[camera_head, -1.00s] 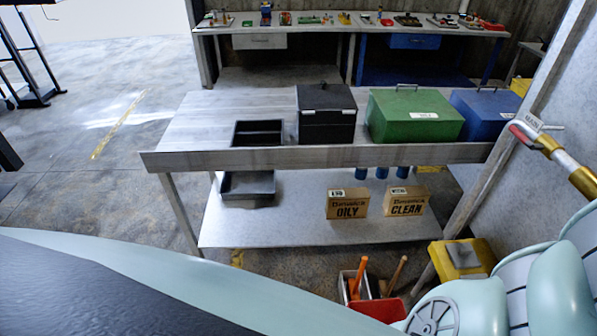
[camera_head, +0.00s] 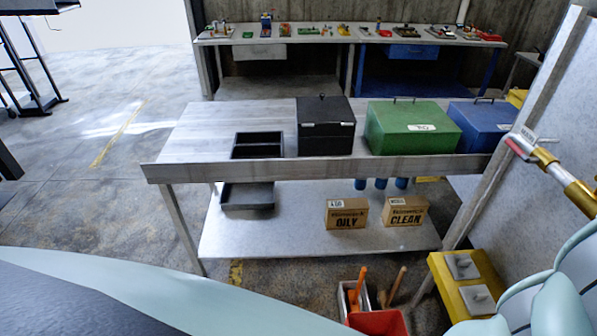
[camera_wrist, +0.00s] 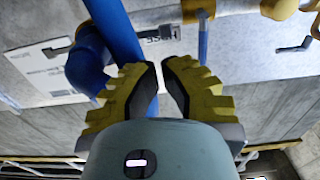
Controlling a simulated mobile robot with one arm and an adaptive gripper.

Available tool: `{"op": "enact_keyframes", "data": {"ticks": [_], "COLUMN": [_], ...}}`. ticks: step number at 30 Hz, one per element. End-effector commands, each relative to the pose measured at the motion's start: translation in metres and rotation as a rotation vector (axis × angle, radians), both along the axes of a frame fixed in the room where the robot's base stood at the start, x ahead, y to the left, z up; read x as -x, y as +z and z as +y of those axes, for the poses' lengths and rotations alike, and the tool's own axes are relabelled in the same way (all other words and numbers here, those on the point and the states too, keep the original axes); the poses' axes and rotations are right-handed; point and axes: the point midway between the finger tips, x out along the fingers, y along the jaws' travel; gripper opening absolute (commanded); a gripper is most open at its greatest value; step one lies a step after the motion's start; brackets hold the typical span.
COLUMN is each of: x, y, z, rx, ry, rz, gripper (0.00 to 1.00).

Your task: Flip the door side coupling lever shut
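My gripper (camera_wrist: 160,75) shows in the wrist view with two yellow ribbed fingers, a narrow gap between them and nothing held. A blue lever (camera_wrist: 203,42) hangs from a yellow fitting (camera_wrist: 198,9) on a pipe, just beyond and right of the fingertips, apart from them. A second yellow fitting (camera_wrist: 280,8) is farther right. A blue pipe (camera_wrist: 115,25) passes behind the left finger. I cannot tell which lever is door side. My gripper is outside the head view.
A grey table (camera_head: 200,130) carries a black box (camera_head: 326,128), a green box (camera_head: 412,130) and a blue box (camera_head: 482,125). A yellow box (camera_head: 470,280) and a red bin (camera_head: 378,323) are at lower right. Open floor (camera_head: 90,200) lies left.

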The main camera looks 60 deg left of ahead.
Motion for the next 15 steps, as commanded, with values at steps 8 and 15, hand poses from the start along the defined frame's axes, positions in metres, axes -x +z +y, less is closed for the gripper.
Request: {"op": "enact_keyframes", "data": {"ticks": [8, 15], "x": [-0.031, -0.051], "y": [0.003, 0.003], "z": [-0.018, -0.03], "rx": [-0.001, 0.0], "ry": [0.001, 0.002], "rz": [-0.001, -0.001], "gripper": [0.0, 0.0]}}
